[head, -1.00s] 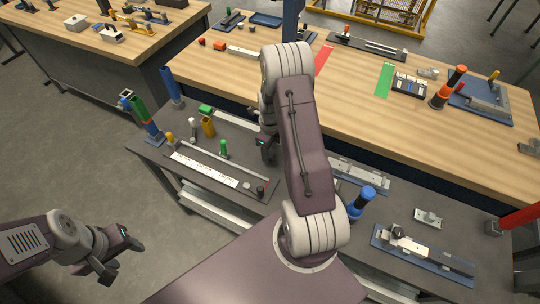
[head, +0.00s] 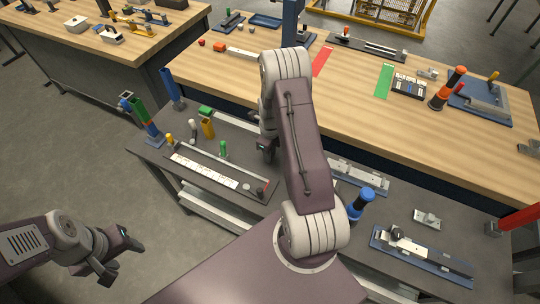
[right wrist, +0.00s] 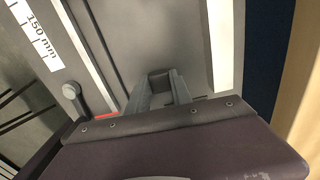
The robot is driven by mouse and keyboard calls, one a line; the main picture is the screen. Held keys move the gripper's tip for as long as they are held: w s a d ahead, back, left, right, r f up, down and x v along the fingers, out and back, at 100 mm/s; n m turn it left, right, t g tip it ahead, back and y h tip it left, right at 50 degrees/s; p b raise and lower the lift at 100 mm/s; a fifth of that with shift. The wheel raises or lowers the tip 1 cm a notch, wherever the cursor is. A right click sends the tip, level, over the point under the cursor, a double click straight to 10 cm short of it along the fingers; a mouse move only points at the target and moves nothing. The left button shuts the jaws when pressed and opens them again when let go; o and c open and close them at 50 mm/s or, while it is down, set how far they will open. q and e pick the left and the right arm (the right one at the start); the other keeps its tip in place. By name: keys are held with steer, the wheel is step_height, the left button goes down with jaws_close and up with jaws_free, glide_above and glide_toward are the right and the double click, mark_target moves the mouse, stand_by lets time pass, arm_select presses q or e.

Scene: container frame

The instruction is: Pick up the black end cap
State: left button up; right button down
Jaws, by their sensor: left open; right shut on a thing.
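The black end cap (right wrist: 159,82) shows in the right wrist view as a small dark block between the two fingertips. My right gripper (right wrist: 158,92) is shut on it, above the dark tray (head: 205,181). In the head view my right gripper (head: 267,153) is mostly hidden behind its own arm, and the cap cannot be made out there. A red spot (head: 260,190) shows at the tray's right end. My left gripper (head: 120,262) is open and empty at the lower left, away from the bench.
A white 150 mm scale strip (head: 205,170) and a grey round knob (head: 246,186) are on the tray. A blue cylinder (head: 362,203) stands right of my right arm. The wooden table (head: 350,105) lies behind.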

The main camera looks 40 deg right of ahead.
step_height(320, 180, up, 3)
steer(key=shift+r+b, duration=0.1)
steer(key=shift+b, duration=0.25)
steer(key=s+a+r+b, duration=0.1)
steer(key=s+a+r, duration=0.6)
steer(key=a, duration=0.2)
steer(key=shift+s, duration=0.35)
